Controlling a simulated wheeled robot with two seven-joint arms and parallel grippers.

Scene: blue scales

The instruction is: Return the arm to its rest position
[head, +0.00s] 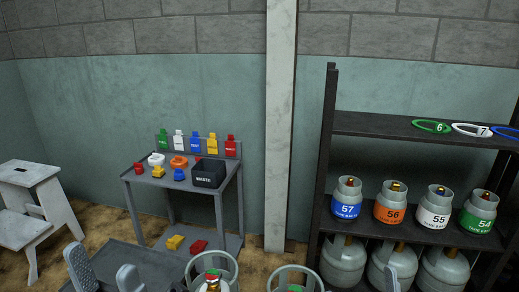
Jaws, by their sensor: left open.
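My left gripper (104,273) is at the bottom left of the head view, its two grey fingers apart and nothing visible between them. It is in front of a dark flat surface (160,262), and its lower part is cut off by the picture's edge. A small grey tip (392,281) at the bottom edge, right of centre, looks like part of my right gripper. Too little of it shows to tell its state.
Two gas cylinders with round collars (212,268) (296,272) stand at the bottom middle. A grey table (205,188) holds coloured caps and a black bin (208,173). A black shelf (345,130) with numbered cylinders is at right. A white step stool (32,200) is at left.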

